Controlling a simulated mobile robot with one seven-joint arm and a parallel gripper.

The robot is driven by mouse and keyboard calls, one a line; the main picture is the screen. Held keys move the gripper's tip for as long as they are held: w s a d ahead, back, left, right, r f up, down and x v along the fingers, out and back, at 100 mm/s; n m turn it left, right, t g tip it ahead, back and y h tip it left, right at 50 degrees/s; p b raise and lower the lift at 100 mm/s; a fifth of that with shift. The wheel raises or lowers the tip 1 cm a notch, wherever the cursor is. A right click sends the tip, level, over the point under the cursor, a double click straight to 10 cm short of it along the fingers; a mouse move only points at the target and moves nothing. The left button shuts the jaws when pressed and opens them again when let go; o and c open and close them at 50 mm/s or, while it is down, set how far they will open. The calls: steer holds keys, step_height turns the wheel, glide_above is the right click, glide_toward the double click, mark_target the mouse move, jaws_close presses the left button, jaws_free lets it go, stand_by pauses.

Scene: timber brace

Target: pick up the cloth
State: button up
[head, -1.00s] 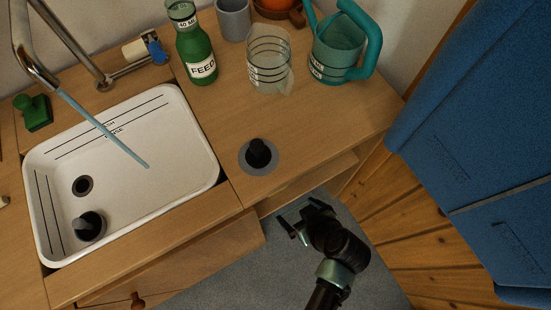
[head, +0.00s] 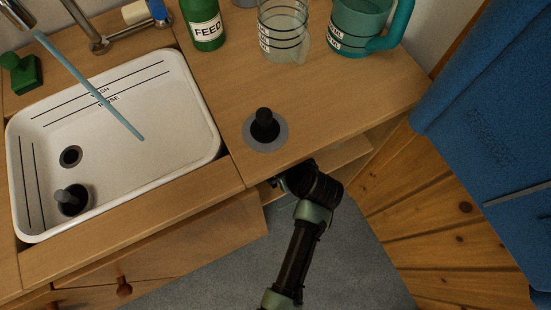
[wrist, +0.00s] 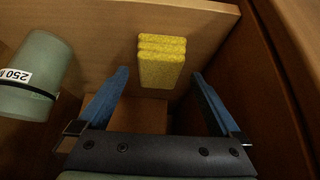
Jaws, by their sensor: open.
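The cloth (wrist: 161,62) is a yellow, rough-looking block in several layers, seen in the wrist view on a wooden shelf. My gripper (wrist: 160,76) is open, with one blue finger to the left of the cloth and one to the right. The cloth is ahead of and between the fingertips, and the fingers do not appear to touch it. In the head view my gripper (head: 279,183) reaches under the counter's front edge, its fingers mostly hidden. The cloth is not visible there.
A grey-green cup (wrist: 32,75) marked 250 lies to the left of my gripper. A wooden wall (wrist: 285,80) stands close on the right. Above are the counter (head: 330,100), white sink (head: 120,130), black knob (head: 265,125), green bottle (head: 205,25), glass jug (head: 283,35) and teal can (head: 357,25).

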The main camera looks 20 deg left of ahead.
steer(key=shift+w+a, duration=0.45)
steer(key=b+x, duration=0.2)
steer(key=x, duration=0.3)
steer(key=shift+w+a, duration=0.25)
steer(key=c, duration=1.2)
steer(key=shift+o, duration=0.2)
steer(key=shift+r, duration=0.1)
steer(key=shift+s+d+r, duration=0.1)
steer(key=shift+r, duration=0.2)
steer(key=s+d+p, duration=0.2)
steer(key=s+d, duration=1)
steer(key=shift+s+d, duration=0.25)
steer(key=shift+d, duration=0.1)
